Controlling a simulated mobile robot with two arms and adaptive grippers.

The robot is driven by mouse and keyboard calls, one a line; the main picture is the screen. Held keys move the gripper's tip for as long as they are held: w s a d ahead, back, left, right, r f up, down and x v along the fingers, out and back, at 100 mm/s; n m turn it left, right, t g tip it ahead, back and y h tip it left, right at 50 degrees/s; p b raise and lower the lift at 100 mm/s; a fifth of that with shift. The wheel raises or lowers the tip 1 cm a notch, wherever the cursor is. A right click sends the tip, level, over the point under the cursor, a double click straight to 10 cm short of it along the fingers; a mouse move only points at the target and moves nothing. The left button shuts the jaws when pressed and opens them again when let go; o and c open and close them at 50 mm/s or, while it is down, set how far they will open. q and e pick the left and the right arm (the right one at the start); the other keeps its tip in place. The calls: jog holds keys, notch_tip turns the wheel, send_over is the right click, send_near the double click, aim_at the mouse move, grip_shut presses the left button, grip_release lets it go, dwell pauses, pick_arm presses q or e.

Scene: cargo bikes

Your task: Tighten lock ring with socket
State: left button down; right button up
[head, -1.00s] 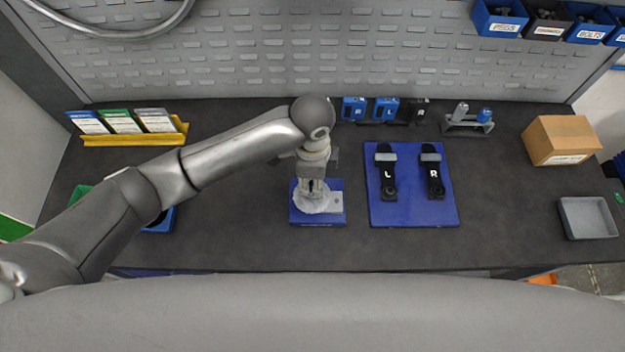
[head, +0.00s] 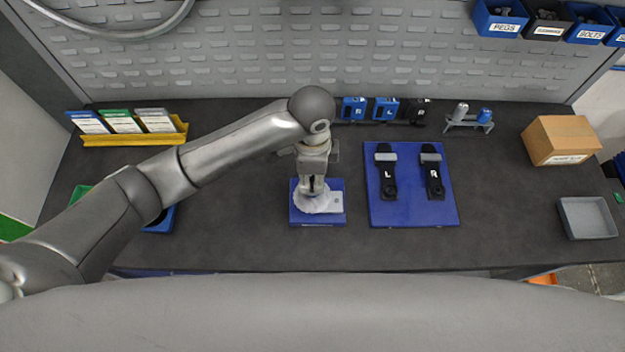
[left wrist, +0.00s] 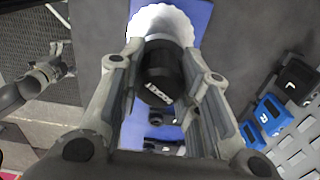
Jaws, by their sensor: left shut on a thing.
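My left gripper (head: 313,187) points down over a pale, scalloped round part (head: 318,203) on a small blue base (head: 318,220). In the left wrist view, its fingers (left wrist: 160,90) are shut on a black cylindrical socket (left wrist: 158,72) with a small white label. The socket's far end is at the pale round part (left wrist: 160,22); whether it is seated on the lock ring cannot be seen. The lock ring itself is hidden under the socket. A grey jointed part at the left edge of the left wrist view looks like my right gripper (left wrist: 42,78); its jaws are unclear.
Right of the base lies a blue board (head: 412,212) with two black parts marked L and R. Blue and black blocks (head: 385,108) stand behind, beside a small tool stand (head: 466,126). A cardboard box (head: 560,140) and grey tray (head: 588,218) are at right.

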pick_arm(q)
jog(key=n, duration=0.7)
jog(key=shift+f, duration=0.9)
dwell(1.0)
jog(key=c, duration=1.7)
grip_release()
grip_shut()
